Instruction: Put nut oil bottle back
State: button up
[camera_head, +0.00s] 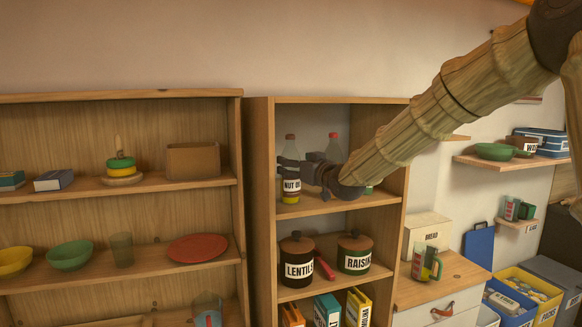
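The nut oil bottle (291,184) is a clear bottle with a dark red cap, a white label and yellowish contents. It is upright at the left of the narrow cabinet's upper shelf (335,204), its base at or very near the board. My gripper (301,174) reaches in from the right, with its dark fingers at the bottle around label height. I cannot tell whether they are closed on it. A second bottle (334,149) with a red cap stands to the right, its lower part hidden by my gripper.
My arm crosses the cabinet's right side. Below are the lentils jar (298,270), the raisins jar (355,262) and a red item (326,268) between them. The cabinet's left side wall (259,180) is close to the nut oil bottle. An open shelf unit (215,92) stands at left.

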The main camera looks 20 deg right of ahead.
jog(key=b+v, duration=0.2)
jog(key=v, duration=0.7)
jog(key=shift+b, duration=0.3)
jog(key=shift+s+d, duration=0.1)
jog(key=shift+d, duration=0.05)
